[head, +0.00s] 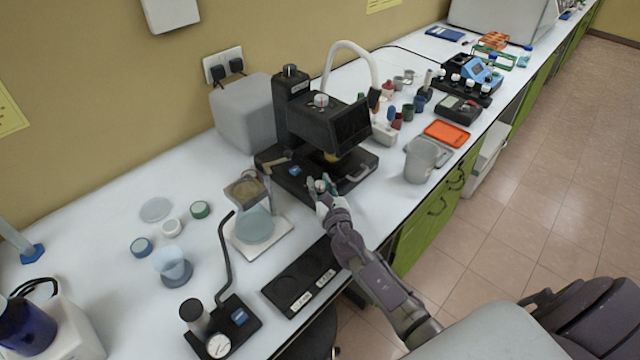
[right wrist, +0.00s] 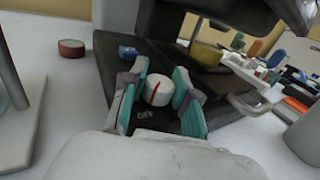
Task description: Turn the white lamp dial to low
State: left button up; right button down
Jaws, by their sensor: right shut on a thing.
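The white lamp dial (right wrist: 157,91) sits on the front of the black microscope-like instrument's base (head: 355,181). My right gripper (head: 322,190) is at the base's front edge. In the right wrist view its teal-padded fingers (right wrist: 160,84) stand on both sides of the dial and are shut on it. A small pale marking on the base shows below the dial, too small to read surely. My left gripper is not in view.
A glass vessel on a white plate (head: 279,237) stands left of the instrument. A bent-rod stand (head: 240,318) and a black pad (head: 291,270) lie nearer. A grey pitcher (head: 420,162) and an orange tray (head: 446,133) are to the right. Small lidded jars stand at left.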

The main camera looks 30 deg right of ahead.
jog(key=shift+h, duration=0.3)
jog(key=shift+a+m+g+h, duration=0.1)
jog(key=shift+m+g+h, duration=0.2)
jog(key=shift+m+h, duration=0.55)
jog(key=m+g+h, duration=0.1)
jog(key=h, duration=0.1)
jog(key=m+h, duration=0.1)
jog(key=shift+w+f+m+g+h, duration=0.15)
jog(key=shift+m+g+h, duration=0.1)
jog(key=shift+g+h, duration=0.15)
jog(key=m+g+h+b, duration=0.3)
jog(key=h, duration=0.1)
jog(key=shift+m+g, duration=0.3)
jog(key=shift+m+g+h+b, duration=0.8)
jog(key=shift+g+h+b, duration=0.1)
jog(key=shift+g, duration=0.1)
jog(key=c, duration=0.8)
grip_release()
jog(key=shift+c, duration=0.2)
